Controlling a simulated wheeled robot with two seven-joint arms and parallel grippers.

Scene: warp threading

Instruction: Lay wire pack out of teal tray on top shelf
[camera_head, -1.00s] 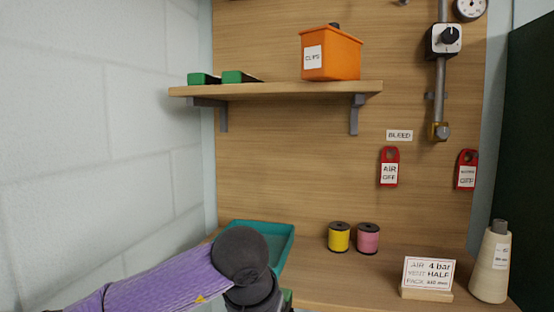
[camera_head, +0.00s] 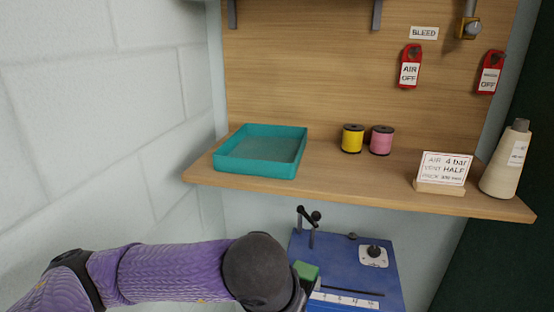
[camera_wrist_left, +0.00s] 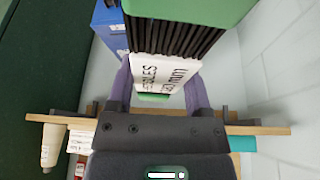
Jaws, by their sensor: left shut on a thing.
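My left gripper (camera_wrist_left: 158,78) is shut on a pack with a green end (camera_wrist_left: 190,8), dark ridged sides and a white label (camera_wrist_left: 165,72) reading partly "...DLES" and "mm". In the head view the pack's green end (camera_head: 306,270) shows just beyond my dark wrist, which hides most of the gripper. The pack is in front of and below the bench edge, over or near a blue machine. The teal tray (camera_head: 228,164) stands on the bench at the left and looks empty. The top shelf's surface is out of view; only its brackets (camera_head: 376,14) show. My right gripper is not in view.
Yellow (camera_head: 352,139) and pink (camera_head: 381,140) spools, a sign card (camera_head: 442,170) and a cream cone (camera_head: 504,160) stand on the bench (camera_head: 330,170). The blue machine (camera_head: 375,285) with a lever and knob is below. Red tags hang on the back board.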

